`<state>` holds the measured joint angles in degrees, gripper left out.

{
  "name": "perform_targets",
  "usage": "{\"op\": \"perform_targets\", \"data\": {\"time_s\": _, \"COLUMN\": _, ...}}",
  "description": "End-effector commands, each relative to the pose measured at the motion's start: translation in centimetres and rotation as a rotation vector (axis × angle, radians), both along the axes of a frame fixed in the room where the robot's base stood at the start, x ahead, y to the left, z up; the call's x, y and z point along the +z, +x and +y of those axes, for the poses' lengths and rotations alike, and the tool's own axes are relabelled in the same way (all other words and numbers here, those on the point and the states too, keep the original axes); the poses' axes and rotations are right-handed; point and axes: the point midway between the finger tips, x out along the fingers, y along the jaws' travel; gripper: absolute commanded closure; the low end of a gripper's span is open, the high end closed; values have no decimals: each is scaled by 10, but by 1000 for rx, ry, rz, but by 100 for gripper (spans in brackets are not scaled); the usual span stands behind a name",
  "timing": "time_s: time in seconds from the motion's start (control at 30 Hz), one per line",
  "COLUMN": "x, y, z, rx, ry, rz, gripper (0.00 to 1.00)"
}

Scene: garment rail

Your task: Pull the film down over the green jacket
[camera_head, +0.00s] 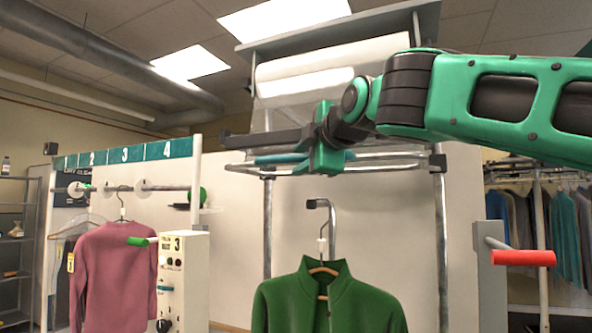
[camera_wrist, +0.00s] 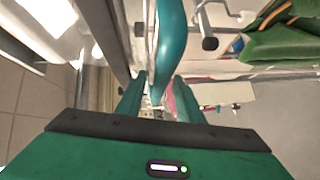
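The green jacket (camera_head: 330,298) hangs upright on a hanger from a short hook below the metal frame; part of it shows in the wrist view (camera_wrist: 285,45). The pale film roll (camera_head: 325,66) lies across the frame above, and the film's lower edge is hard to make out. A teal bar (camera_head: 278,159) crosses the frame below the roll. My gripper (camera_head: 240,142) is at the bar's level, above the jacket. In the wrist view, my gripper (camera_wrist: 158,85) has its fingers apart, with the teal bar (camera_wrist: 170,40) running between them; contact is not clear.
A control box (camera_head: 182,275) and a pink garment (camera_head: 113,275) on a numbered rail stand at left. A red handle (camera_head: 523,258) on a grey post is at right. Frame uphts (camera_head: 440,240) flank the jacket. More clothes hang at far right.

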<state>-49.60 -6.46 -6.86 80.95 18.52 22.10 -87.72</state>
Motion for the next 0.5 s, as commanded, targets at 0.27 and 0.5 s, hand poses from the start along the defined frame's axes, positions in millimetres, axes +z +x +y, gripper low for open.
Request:
{"op": "perform_targets", "data": {"time_s": 0.27, "x": -5, "y": 32, "z": 16, "rx": 1, "ry": 0, "rz": -1, "gripper": 66}}
{"op": "perform_targets", "data": {"time_s": 0.5, "x": -6, "y": 38, "z": 20, "rx": 2, "ry": -1, "rz": -1, "gripper": 66}}
